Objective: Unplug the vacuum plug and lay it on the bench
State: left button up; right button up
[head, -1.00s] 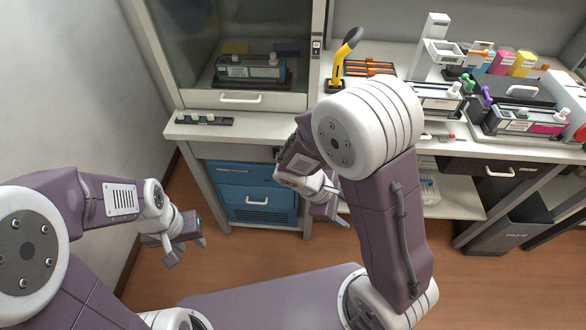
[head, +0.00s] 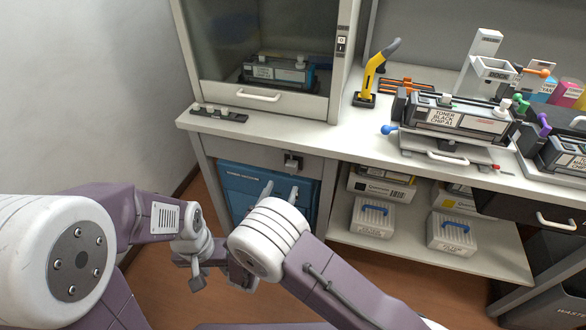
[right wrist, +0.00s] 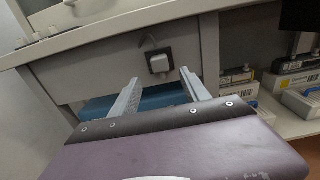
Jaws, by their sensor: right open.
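The vacuum plug (head: 291,162) is a small pale block with a dark surround on the bench's front panel, under the glass cabinet. It sits against the panel and a thin dark cord loops above it in the right wrist view (right wrist: 159,63). My right gripper (head: 281,190) is open and empty, its fingers pointing at the panel just below and in front of the plug. In the right wrist view the plug shows beyond and between the two fingertips. My left gripper (head: 195,277) hangs low at the left, away from the bench; its jaws are unclear. The bench top (head: 300,140) is pale.
A blue cabinet (head: 240,185) stands below the plug. A dark strip with knobs (head: 219,113) lies on the bench top's left. A yellow-handled tool (head: 374,72) and a toner cartridge (head: 455,115) stand further right. Bench top before the glass cabinet is mostly clear.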

aim_at(290, 170)
jog(key=shift+w, duration=0.1)
jog(key=b+x, duration=0.1)
jog(key=x, duration=0.8)
dwell(1.1)
grip_shut()
jog(key=v, duration=0.6)
dwell(1.1)
